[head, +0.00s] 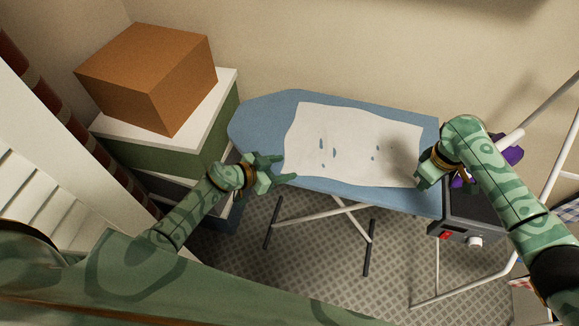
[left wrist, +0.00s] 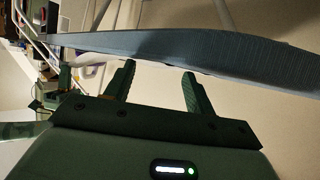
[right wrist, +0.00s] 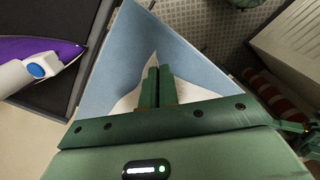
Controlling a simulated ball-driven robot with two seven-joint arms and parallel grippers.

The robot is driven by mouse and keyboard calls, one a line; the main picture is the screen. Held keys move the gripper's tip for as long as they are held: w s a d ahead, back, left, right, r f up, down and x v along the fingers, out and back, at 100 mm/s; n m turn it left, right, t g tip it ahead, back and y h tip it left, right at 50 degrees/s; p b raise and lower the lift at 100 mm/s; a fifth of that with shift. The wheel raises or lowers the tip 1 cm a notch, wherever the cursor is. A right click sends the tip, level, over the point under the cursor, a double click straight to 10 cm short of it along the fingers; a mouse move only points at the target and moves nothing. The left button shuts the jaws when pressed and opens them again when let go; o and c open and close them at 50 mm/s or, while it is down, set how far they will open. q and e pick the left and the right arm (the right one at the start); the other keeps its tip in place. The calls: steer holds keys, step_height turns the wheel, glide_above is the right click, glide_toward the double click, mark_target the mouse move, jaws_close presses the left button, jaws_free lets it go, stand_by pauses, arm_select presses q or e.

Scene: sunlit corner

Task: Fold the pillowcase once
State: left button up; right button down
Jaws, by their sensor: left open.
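The white pillowcase (head: 345,125) with a few dark blue marks lies spread on the blue ironing board (head: 262,122). My right gripper (head: 422,183) is at its near right corner. In the right wrist view my right gripper's fingers (right wrist: 159,86) are together, with the cloth (right wrist: 132,98) on both sides and a pointed corner showing past the tips. They look closed on it, partly hiding the cloth. My left gripper (head: 288,168) is open and empty, by the board's near edge close to the pillowcase's near left corner. In the left wrist view its fingers (left wrist: 160,85) are apart below the board's edge.
A purple and white iron (right wrist: 40,55) sits at the board's right end, above a grey unit (head: 470,228) with a red switch. An orange-brown box (head: 150,75) stands on stacked storage boxes (head: 190,140) at the left. A white drying rack (head: 545,185) is at the right.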

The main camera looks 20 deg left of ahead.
arm_select(q)
steer(key=shift+c, duration=0.2)
jaws_close()
steer(key=shift+r, duration=2.5)
steer(key=shift+w, duration=0.1)
